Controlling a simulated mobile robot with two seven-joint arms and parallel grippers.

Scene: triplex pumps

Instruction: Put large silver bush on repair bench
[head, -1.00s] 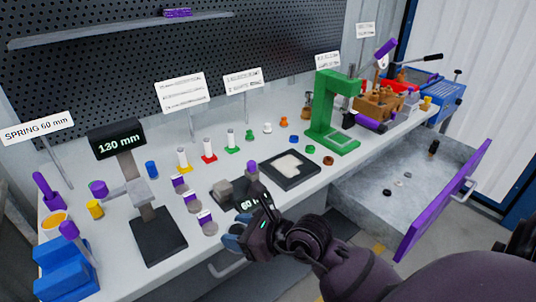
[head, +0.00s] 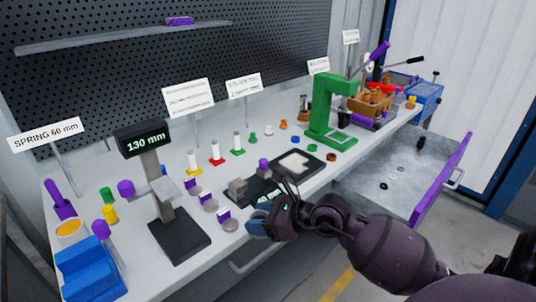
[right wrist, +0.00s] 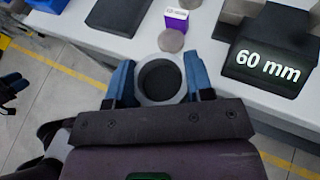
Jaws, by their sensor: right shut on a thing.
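My right gripper (head: 258,225) is at the front edge of the long grey bench (head: 128,255). In the right wrist view its two blue fingers (right wrist: 160,82) are shut on a large silver bush (right wrist: 143,82), a ring with a wide dark hole facing the camera. The bush overlaps the bench's front edge (right wrist: 80,47) in that view; I cannot tell whether it touches the bench. In the head view the bush is hidden by the gripper. At the left edge of the right wrist view, a dark part with blue tips (right wrist: 12,83) looks like my left gripper; its opening is unclear.
A black 60 mm gauge (right wrist: 270,60) and small silver discs with purple-white tags (head: 210,205) stand close by. A 130 mm gauge (head: 165,195) stands left, a green press (head: 330,110) right. An open drawer with a purple front (head: 440,180) juts out at the right.

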